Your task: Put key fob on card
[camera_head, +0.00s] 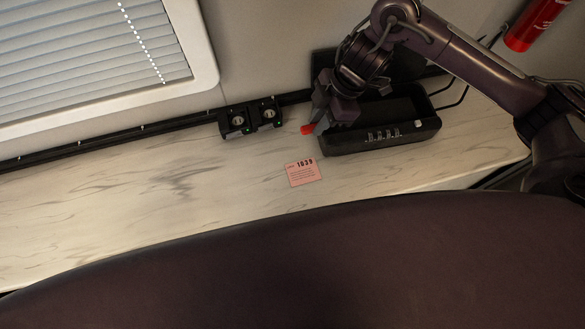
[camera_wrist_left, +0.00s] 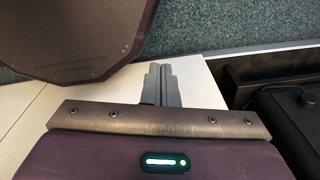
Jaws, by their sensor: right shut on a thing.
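The pink card (camera_head: 302,174), printed with dark text and a number, lies flat on the marble-look counter in the head view. My right gripper (camera_head: 316,122) is shut on the small red key fob (camera_head: 307,129), which shows at its fingertips above and slightly right of the card in the picture.
A black open tray (camera_head: 425,131) with a row of small markings sits right of the card, close beside my right gripper. A black double socket unit (camera_head: 252,117) sits on the rail at the wall. A red cylinder (camera_head: 535,22) is at the upper right. The counter (camera_head: 130,200) left of the card is clear.

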